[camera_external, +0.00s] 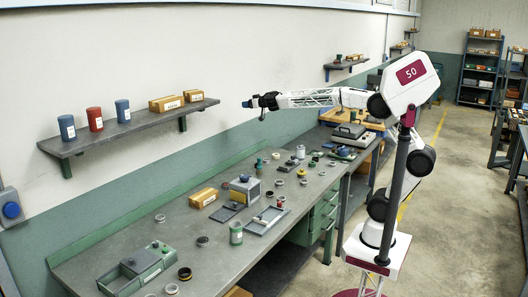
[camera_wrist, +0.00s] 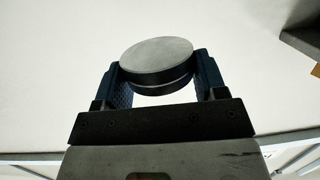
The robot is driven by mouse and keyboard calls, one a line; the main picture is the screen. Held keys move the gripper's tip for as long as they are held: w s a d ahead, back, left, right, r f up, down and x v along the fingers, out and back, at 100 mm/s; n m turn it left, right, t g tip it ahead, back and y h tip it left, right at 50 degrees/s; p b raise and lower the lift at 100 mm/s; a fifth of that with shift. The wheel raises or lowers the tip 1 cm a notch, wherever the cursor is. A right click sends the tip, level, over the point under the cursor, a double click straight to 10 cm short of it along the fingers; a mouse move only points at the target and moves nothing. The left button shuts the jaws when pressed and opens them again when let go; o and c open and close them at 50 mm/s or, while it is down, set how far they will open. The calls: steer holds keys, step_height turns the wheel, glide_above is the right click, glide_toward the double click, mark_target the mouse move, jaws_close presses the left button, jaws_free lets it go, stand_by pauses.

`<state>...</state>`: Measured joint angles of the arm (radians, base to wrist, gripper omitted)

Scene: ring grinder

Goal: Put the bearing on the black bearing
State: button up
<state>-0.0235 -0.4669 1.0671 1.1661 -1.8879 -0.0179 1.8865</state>
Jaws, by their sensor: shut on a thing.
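My gripper (camera_wrist: 160,80) is raised in the air near the back wall, well above the workbench; it also shows in the external view (camera_external: 249,104). It is shut on a round piece (camera_wrist: 158,58) with a flat light-grey face and a dark rim, which looks like the bearing. The piece sits tilted between the two dark blue fingers, touching both. Several rings lie on the bench, among them a dark ring (camera_external: 203,241) and a black ring with some yellow (camera_external: 184,274). I cannot tell which is the black bearing.
The grey workbench (camera_external: 200,262) holds a grey-green machine (camera_external: 140,268), a green can (camera_external: 236,232), a shallow tray (camera_external: 283,214) and a cardboard box (camera_external: 203,197). A wall shelf (camera_external: 140,125) with red and blue canisters stands left of my gripper. The air around it is clear.

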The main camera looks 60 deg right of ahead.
steer(key=a+f+y, duration=0.1)
steer(key=a+f, duration=0.3)
steer(key=a, duration=1.2)
steer(key=s+a+f+n+y, duration=0.1)
steer(key=s+a+f, duration=0.35)
steer(key=a, duration=0.75)
steer(key=s+a+f, duration=0.3)
steer(key=a+f, duration=0.2)
steer(key=a, duration=0.8)
steer(key=s+a+f+n+y, duration=0.1)
steer(key=s+a+f, duration=0.35)
steer(key=a, duration=0.75)
steer(key=shift+h, duration=0.3)
steer(key=s+a+f, duration=0.7)
steer(key=s, duration=0.3)
steer(key=s+a+f, duration=0.7)
steer(key=s+a, duration=0.1)
steer(key=s, duration=0.3)
steer(key=s+a+f, duration=0.6)
steer(key=s+a, duration=0.1)
steer(key=s, duration=0.3)
steer(key=shift+s+a+f, duration=0.2)
steer(key=shift+s+f, duration=0.1)
steer(key=shift+f, duration=0.1)
glide_toward(227, 272)
steer(key=v, duration=0.3)
steer(key=shift+s+d+r, duration=0.15)
steer(key=shift+s+r, duration=0.15)
steer(key=shift+s, duration=0.05)
